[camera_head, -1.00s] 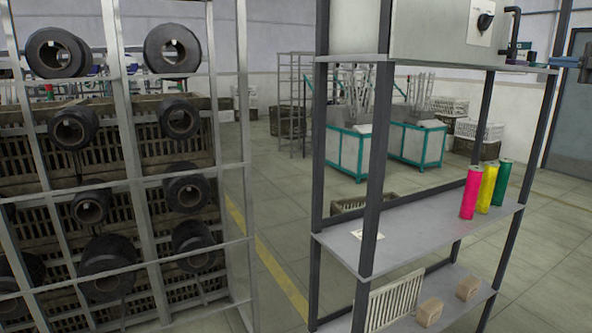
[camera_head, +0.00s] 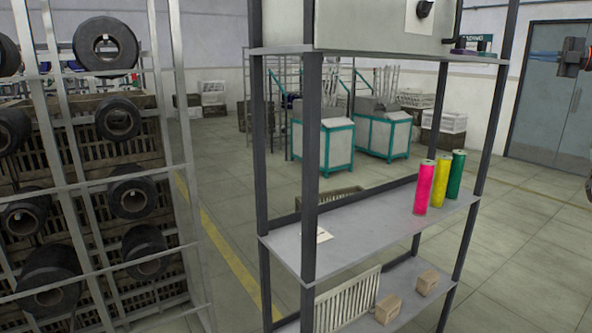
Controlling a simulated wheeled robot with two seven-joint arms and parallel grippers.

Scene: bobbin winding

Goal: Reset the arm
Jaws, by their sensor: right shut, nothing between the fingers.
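My right gripper (camera_head: 548,55) shows at the upper right edge, in front of the grey-blue door. It is shut and empty, held in the air right of the shelf rack and touching nothing I can see. Most of my right arm is outside the picture. My left gripper is not in view. Pink (camera_head: 424,187), yellow (camera_head: 440,183) and green (camera_head: 455,175) bobbins stand upright side by side on the rack's middle shelf (camera_head: 350,245), apart from the gripper.
A metal frame with several black spools (camera_head: 106,45) stands at left. A white card (camera_head: 317,235) lies on the middle shelf. The lower shelf holds small boxes (camera_head: 388,308) and a white crate (camera_head: 347,299). Grey-teal machines (camera_head: 323,145) stand behind. The floor at right is clear.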

